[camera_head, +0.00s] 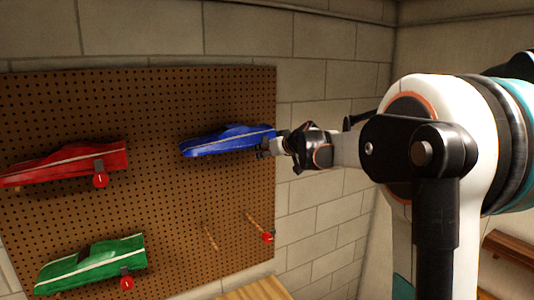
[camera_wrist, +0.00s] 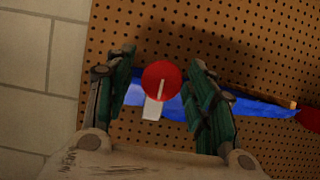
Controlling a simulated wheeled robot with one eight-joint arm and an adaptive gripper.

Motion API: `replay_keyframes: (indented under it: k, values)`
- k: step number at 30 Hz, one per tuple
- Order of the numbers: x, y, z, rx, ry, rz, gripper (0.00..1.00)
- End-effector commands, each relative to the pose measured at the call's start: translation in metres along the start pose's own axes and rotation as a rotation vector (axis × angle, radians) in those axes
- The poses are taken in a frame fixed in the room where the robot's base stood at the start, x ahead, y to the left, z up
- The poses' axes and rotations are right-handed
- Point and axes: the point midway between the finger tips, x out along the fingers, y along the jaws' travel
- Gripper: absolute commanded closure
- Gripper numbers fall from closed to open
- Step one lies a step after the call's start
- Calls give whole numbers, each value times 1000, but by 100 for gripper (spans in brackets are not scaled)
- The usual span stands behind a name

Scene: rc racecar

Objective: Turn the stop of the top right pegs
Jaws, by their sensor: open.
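The blue car (camera_head: 228,140) rests on the top right pegs of the pegboard. Its stop, a red disc with a white tab (camera_wrist: 161,80), shows in the wrist view in front of the blue car (camera_wrist: 250,108). The tab points down, tilted slightly left. My gripper (camera_head: 270,147) is at the right end of the blue car and hides the stop in the head view. In the wrist view my gripper (camera_wrist: 161,68) is open, with one green-padded finger on each side of the red disc. I cannot tell whether either finger touches it.
The pegboard (camera_head: 170,105) also holds a red car (camera_head: 65,163) at upper left and a green car (camera_head: 92,262) at lower left, each with a red stop. The lower right pegs are bare, with a red stop (camera_head: 268,237) on one. A wooden surface (camera_head: 255,290) lies below.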

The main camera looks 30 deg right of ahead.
Motion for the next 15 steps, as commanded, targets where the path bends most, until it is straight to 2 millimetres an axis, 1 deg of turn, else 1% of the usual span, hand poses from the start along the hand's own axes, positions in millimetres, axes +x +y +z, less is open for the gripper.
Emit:
replay_keyframes:
  k: [3,9,10,11,12,14,15]
  values:
    - [3,0,0,0,0,0,50]
    - [3,0,0,0,0,0,50]
    - [3,0,0,0,0,0,52]
    - [3,0,0,0,0,0,59]
    - [3,0,0,0,0,0,68]
    - [3,0,0,0,0,0,82]
    - [3,0,0,0,0,0,91]
